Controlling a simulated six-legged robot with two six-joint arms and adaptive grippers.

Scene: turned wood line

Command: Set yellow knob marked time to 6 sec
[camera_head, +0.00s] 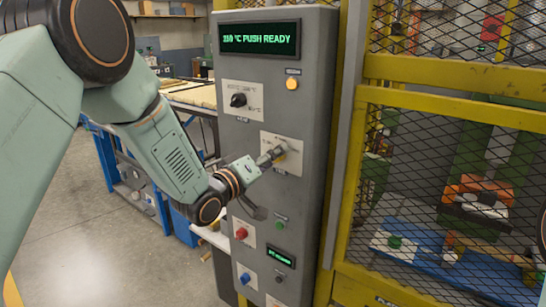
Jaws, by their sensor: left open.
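The yellow knob (280,157) sits on a pale plate (294,143) in the middle of a grey control panel (232,138). My left gripper (277,153) is at the knob, its fingertips around or just in front of it; I cannot tell whether they touch it. The gripper is open. It hides most of the knob and part of the plate, so the pointer and the scale marks cannot be read. My right gripper is not in view.
The panel also carries a display (259,39) reading "PUSH READY", a lit amber lamp (292,83), a black knob (238,100), a red button (241,233) and a blue button (244,278). A yellow mesh guard (455,75) stands at the right. A blue-legged workbench (120,160) is behind my left arm.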

